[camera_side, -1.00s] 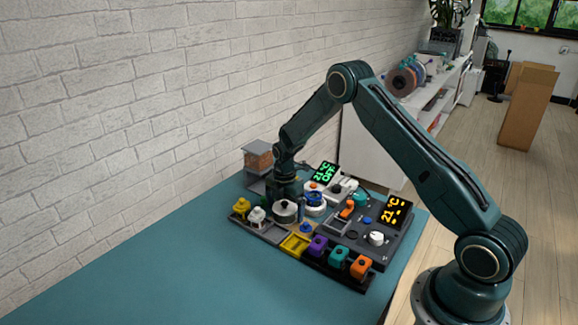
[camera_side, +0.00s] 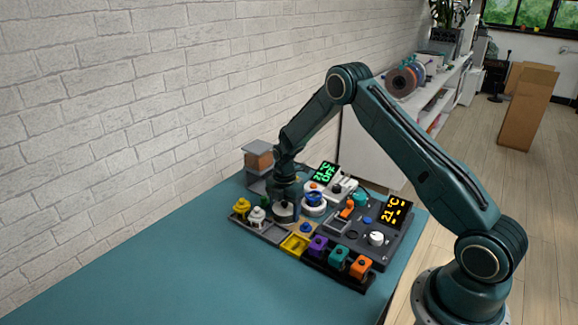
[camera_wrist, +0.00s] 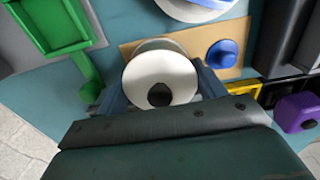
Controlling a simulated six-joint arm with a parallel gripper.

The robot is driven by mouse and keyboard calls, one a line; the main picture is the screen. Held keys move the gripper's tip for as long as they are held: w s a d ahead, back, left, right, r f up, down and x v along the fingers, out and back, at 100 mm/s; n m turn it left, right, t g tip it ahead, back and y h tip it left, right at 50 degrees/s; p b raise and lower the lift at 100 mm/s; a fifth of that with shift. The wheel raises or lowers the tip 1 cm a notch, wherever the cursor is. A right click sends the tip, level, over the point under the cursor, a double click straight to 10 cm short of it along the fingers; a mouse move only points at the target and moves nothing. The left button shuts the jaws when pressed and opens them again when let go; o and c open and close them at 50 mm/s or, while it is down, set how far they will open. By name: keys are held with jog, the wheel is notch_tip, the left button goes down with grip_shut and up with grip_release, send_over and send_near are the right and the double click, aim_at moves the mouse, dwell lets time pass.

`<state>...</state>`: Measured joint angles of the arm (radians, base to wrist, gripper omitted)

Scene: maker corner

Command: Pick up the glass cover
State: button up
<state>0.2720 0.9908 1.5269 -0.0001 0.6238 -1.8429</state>
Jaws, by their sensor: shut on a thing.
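The glass cover (camera_wrist: 146,72) appears as a pale round piece with a dark knob, in the middle of the wrist view. It sits over a tan board, with a round grey shape just behind it. In the side view the cover (camera_side: 284,217) is partly hidden by my gripper (camera_side: 286,203). My gripper, which also shows in the wrist view (camera_wrist: 161,86), has a finger on each side of the cover and is shut on it. I cannot tell whether the cover is clear of the surface below.
A blue knob (camera_wrist: 222,53) is close to the right of the cover, and a green tray (camera_wrist: 52,30) is to its left. A white-and-blue round piece (camera_side: 314,201) is beside my gripper. A purple block (camera_side: 318,246) sits in the front row. The table's left side (camera_side: 150,275) is clear.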

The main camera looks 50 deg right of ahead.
notch_tip(320, 180, up, 20)
dwell(0.9)
jog(key=shift+d, duration=0.1)
dwell(0.4)
jog(key=m, duration=0.2)
send_over(314, 192)
jog(key=s+a, duration=0.1)
notch_tip(314, 192, down, 10)
jog(key=shift+a, duration=0.2)
jog(key=shift+f, duration=0.15)
jog(key=shift+f, duration=3)
jog(key=shift+f, duration=0.2)
